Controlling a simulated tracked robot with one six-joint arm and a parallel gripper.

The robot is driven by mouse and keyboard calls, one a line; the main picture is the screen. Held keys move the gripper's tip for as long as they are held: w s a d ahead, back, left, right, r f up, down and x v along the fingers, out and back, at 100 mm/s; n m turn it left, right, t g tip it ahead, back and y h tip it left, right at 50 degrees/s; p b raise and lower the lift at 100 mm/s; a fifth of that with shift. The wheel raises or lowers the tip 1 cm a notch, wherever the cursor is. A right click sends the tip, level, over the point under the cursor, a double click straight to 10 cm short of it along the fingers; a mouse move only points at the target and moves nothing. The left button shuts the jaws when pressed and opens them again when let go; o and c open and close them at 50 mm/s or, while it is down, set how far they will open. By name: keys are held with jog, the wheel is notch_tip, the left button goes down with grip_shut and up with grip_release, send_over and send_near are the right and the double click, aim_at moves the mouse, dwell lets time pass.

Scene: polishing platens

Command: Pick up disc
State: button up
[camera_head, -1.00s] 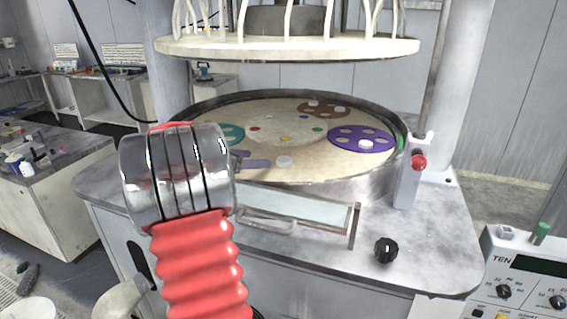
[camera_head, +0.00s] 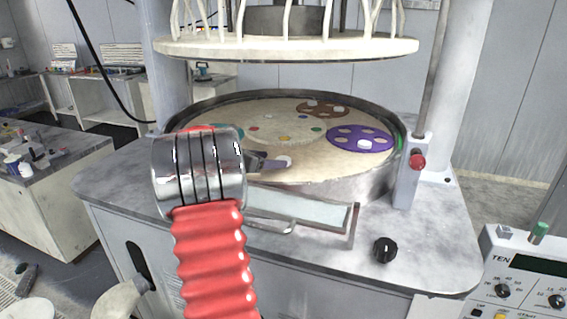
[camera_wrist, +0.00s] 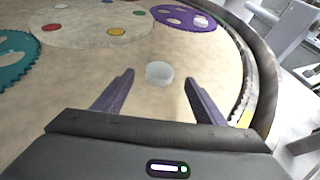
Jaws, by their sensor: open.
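A small white disc (camera_wrist: 159,73) lies on the beige platen (camera_wrist: 150,105) in the wrist view. It is centred between the tips of my gripper (camera_wrist: 160,79), at about their level in the picture. The fingers are dark purple, spread open, with nothing between them but the view of the disc and platen. In the head view the disc (camera_head: 285,160) shows just at the right end of my gripper's fingers (camera_head: 274,163). The arm hides part of the platen's left side there. I cannot tell how high the fingertips are above the platen.
A purple carrier (camera_head: 344,133) with a white disc on it, a brown carrier (camera_head: 316,105) and a teal carrier (camera_wrist: 12,58) lie on the platen. A raised metal rim (camera_head: 385,171) surrounds it. An upper plate (camera_head: 290,47) hangs above. A glass-like panel (camera_head: 300,211) stands in front.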

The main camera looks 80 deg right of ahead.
jog(key=shift+s+d, duration=0.1)
jog(key=shift+x, duration=2.6)
jog(key=shift+f, duration=0.1)
jog(key=c, duration=1.2)
notch_tip(320, 180, up, 10)
